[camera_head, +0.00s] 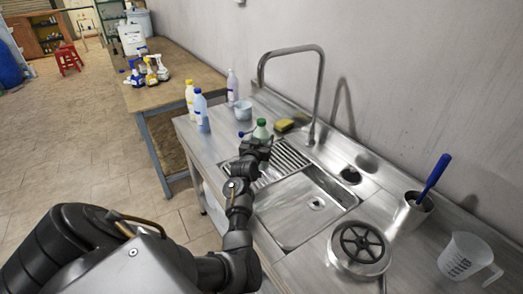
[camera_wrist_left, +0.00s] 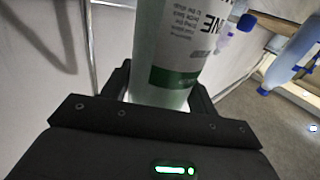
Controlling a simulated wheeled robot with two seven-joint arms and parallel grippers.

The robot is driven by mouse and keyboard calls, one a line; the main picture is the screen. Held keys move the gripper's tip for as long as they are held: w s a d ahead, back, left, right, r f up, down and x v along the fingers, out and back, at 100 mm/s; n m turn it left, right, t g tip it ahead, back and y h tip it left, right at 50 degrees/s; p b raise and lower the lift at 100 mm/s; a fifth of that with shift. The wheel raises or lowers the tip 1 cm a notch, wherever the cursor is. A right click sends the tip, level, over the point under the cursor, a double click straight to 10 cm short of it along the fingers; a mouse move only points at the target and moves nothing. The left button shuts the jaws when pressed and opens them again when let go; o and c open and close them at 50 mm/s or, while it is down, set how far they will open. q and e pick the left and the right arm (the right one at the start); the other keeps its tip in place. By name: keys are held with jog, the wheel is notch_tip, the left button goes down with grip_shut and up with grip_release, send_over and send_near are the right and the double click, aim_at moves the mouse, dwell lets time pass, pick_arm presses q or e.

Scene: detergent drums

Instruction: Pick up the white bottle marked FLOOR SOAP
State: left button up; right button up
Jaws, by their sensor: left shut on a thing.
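My left gripper (camera_head: 257,147) is shut on a pale bottle with a green cap (camera_head: 261,130) at the left end of the sink's drainer. In the left wrist view the gripper's fingers (camera_wrist_left: 163,88) sit on both sides of this bottle (camera_wrist_left: 168,45). Its white and green label shows the large letters "NE"; the rest of the name is cut off. A whitish bottle (camera_head: 232,86) stands farther back by the wall, its label too small to read. I cannot make out FLOOR SOAP on any bottle. My right gripper is not in view.
Yellow (camera_head: 189,98) and blue (camera_head: 201,112) bottles stand at the counter's left end, near a pale cup (camera_head: 243,111). A sponge (camera_head: 284,126) and tall tap (camera_head: 319,95) are behind the drainer. The sink basin (camera_head: 302,211) is empty. Spray bottles (camera_head: 150,72) stand on a wooden table.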

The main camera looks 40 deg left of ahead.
pick_arm(q)
jog(key=shift+r, duration=0.1)
grip_shut()
jog(key=shift+r+b, duration=0.45)
jog(key=shift+r, duration=0.15)
jog(key=s+a+r+b, duration=0.2)
jog(key=s+r, duration=0.9)
jog(key=s, duration=0.2)
jog(key=shift+s+a+r+b, duration=0.3)
jog(key=shift+s+r+b, duration=0.05)
jog(key=shift+s+r, duration=0.05)
